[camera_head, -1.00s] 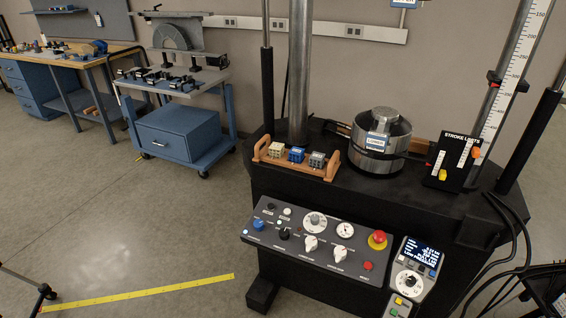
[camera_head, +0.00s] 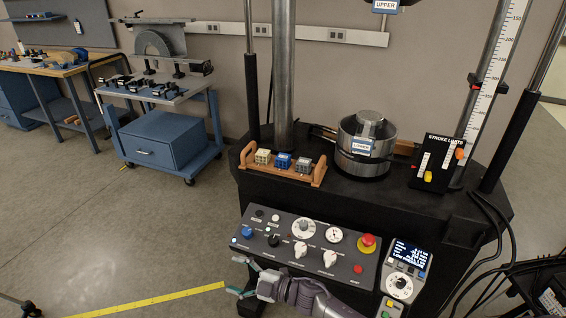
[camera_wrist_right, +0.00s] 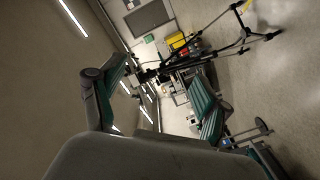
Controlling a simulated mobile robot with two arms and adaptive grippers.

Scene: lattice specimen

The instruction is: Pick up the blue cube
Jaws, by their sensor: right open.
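The blue cube (camera_head: 283,161) sits in a wooden tray (camera_head: 316,177) on the black machine bed, between a beige cube (camera_head: 263,157) on its left and a grey cube (camera_head: 304,165) on its right. My right gripper (camera_head: 238,277) is low in the head view, in front of the control panel's lower left edge, well below and nearer than the tray. Its fingers are spread and empty. In the right wrist view the open fingers (camera_wrist_right: 157,100) have only room and floor between them; no cube shows there. My left gripper is in neither view.
A metal cylinder labelled LOWER (camera_head: 362,146) stands right of the tray, and a tall steel column (camera_head: 284,75) rises behind it. The sloped control panel (camera_head: 295,262) with knobs and a red button (camera_head: 367,243) juts out in front. A blue cart (camera_head: 165,130) stands left, with open floor before it.

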